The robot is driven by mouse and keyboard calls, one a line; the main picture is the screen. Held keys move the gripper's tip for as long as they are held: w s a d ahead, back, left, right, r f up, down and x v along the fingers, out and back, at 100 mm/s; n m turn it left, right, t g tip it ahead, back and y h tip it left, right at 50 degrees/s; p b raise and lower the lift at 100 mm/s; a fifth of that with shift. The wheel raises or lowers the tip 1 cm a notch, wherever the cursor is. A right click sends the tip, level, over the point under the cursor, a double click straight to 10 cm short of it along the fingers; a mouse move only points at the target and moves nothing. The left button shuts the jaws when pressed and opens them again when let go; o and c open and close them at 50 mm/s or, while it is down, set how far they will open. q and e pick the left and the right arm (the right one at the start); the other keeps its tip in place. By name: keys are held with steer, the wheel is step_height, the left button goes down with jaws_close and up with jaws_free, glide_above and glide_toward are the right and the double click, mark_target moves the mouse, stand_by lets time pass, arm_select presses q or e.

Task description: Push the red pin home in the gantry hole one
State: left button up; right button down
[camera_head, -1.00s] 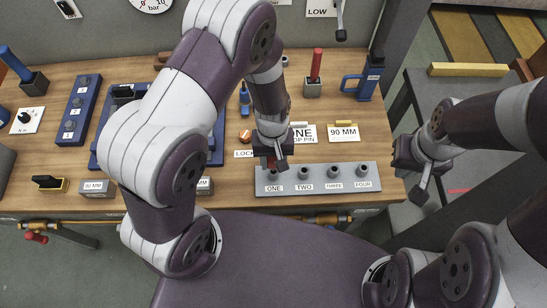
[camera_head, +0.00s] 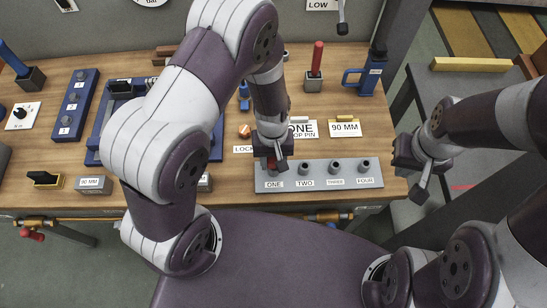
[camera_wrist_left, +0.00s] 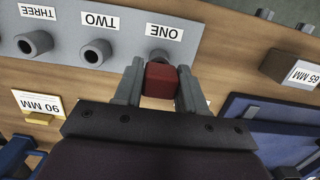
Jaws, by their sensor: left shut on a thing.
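The red pin (camera_wrist_left: 160,80) is between the two fingers of my left gripper (camera_wrist_left: 160,86), which is shut on it. In the head view my left gripper (camera_head: 277,163) is low over the left end of the grey gantry strip (camera_head: 318,174), at the hole labelled ONE. In the left wrist view the pin's red head covers most of hole one (camera_wrist_left: 158,56), so how deep the pin sits cannot be told. Holes TWO (camera_wrist_left: 97,52), THREE and FOUR look empty. My right gripper (camera_head: 424,178) is off the bench's right side, apart from everything; its jaw opening is unclear.
A red-handled piece (camera_head: 317,58) stands upright in a grey block behind the strip. A 90 MM card (camera_head: 345,129) and an ONE STOP PIN card (camera_head: 302,128) lie behind the strip. A blue fixture (camera_head: 103,137) lies left, partly behind my left arm.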

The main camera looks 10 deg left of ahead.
mark_target(274, 159)
arm_select(q)
steer(key=shift+f+b, duration=0.35)
steer(key=shift+f, duration=0.25)
steer(key=o, duration=1.5)
steer(key=shift+o, duration=0.2)
steer(key=shift+r, duration=0.1)
step_height(274, 159, up, 6)
steer(key=p, duration=0.5)
steer(key=shift+p, duration=0.4)
